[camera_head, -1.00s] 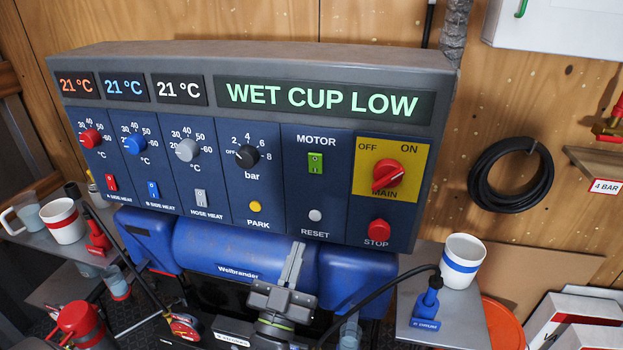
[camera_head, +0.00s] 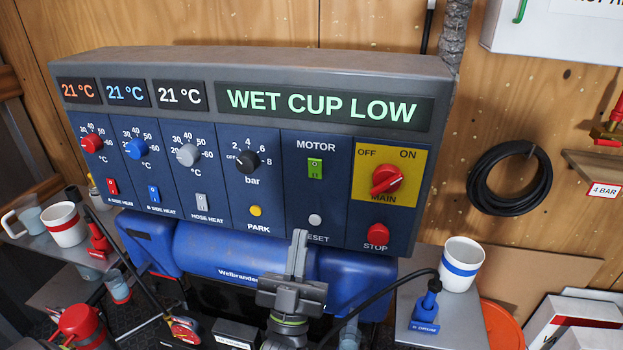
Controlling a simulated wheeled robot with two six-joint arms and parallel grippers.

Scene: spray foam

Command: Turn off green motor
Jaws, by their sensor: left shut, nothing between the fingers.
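The green motor switch (camera_head: 315,169) sits under the word MOTOR on the dark blue control panel (camera_head: 315,195). It is a small upright rocker; which way it is tipped is too small to tell. My left gripper (camera_head: 299,243) is in front of the panel's lower edge, below the green switch and apart from it in the picture. Its fingers point up, are shut, and hold nothing. They cover part of the RESET label. My right gripper is not in view.
The grey reset button (camera_head: 315,220) is just above and right of my fingertips. The red stop button (camera_head: 378,234) and red main knob (camera_head: 387,179) are to the right. The yellow park button (camera_head: 255,211) is left. A black cable (camera_head: 385,299) runs right of my gripper.

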